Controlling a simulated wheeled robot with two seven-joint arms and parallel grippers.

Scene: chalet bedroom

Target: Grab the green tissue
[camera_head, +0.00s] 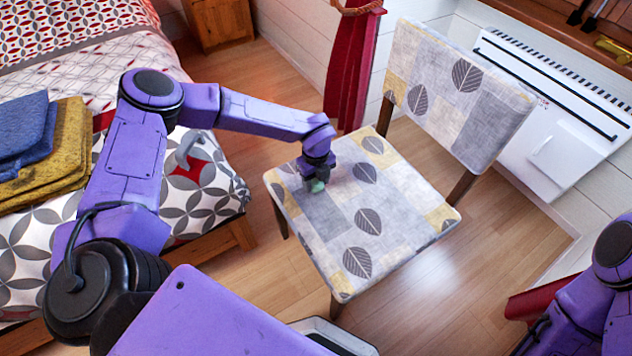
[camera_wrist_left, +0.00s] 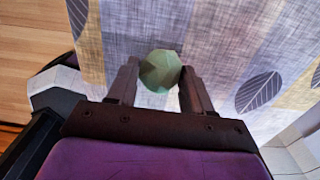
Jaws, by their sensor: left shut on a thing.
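The green tissue (camera_head: 315,185) is a small crumpled ball on the seat of the patterned chair (camera_head: 350,220), near its left side. In the left wrist view the green tissue (camera_wrist_left: 160,72) sits between the fingertips of my left gripper (camera_wrist_left: 158,85). My left gripper (camera_head: 317,175) points down at the seat and is shut on the tissue. Whether the tissue still touches the seat I cannot tell. My right arm (camera_head: 590,300) shows at the lower right, but its gripper is not visible.
A bed (camera_head: 205,185) with folded blue and mustard cloths (camera_head: 60,150) stands at the left. A white heater (camera_head: 560,110) is on the wall behind the chair. A red curtain (camera_head: 350,70) hangs behind it. Wooden floor (camera_head: 470,290) is clear right of the chair.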

